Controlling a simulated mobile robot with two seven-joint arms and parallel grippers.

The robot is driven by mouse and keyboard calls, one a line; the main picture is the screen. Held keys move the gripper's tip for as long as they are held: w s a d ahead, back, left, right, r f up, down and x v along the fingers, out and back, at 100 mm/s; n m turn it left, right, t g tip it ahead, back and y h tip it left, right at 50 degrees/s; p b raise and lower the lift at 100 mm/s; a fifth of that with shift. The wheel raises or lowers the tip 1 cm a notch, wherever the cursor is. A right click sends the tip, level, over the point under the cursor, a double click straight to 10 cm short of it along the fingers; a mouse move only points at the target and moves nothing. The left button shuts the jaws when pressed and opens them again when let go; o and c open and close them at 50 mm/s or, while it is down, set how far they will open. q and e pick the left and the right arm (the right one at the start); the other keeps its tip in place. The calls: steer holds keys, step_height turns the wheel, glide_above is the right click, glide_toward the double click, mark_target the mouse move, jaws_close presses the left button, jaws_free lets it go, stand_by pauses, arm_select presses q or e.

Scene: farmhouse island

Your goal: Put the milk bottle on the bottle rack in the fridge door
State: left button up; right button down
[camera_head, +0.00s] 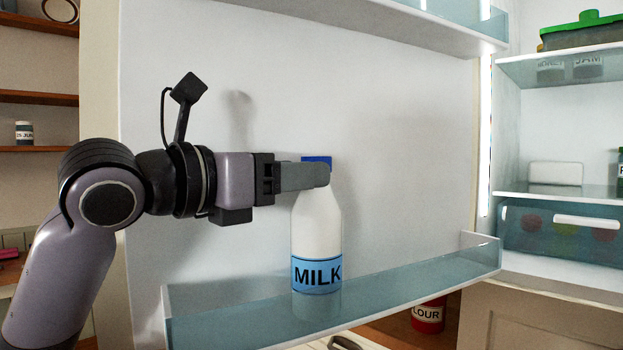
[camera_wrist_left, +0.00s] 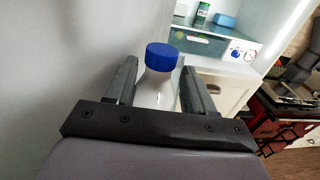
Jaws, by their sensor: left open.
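The milk bottle (camera_head: 317,232), white with a blue cap and a blue MILK label, stands upright in the bottle rack (camera_head: 225,318) of the open fridge door. The rack's clear front wall covers its base. My left gripper (camera_head: 325,174) is at the bottle's neck, just below the cap, and hides part of it. In the left wrist view the bottle's blue cap (camera_wrist_left: 161,56) is between the two open fingers (camera_wrist_left: 157,88), with gaps on both sides. My right gripper is not in view.
A second door shelf (camera_head: 400,22) is above. The fridge interior at right has a shelf (camera_head: 560,190) and a drawer (camera_head: 550,228). A red flour container (camera_head: 428,316) stands below the door. The rack is clear on both sides of the bottle.

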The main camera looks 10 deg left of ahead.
arm_select(q)
steer(key=b+v, duration=0.1)
steer(key=v, duration=0.7)
steer(key=shift+s, duration=0.2)
steer(key=shift+a, duration=0.15)
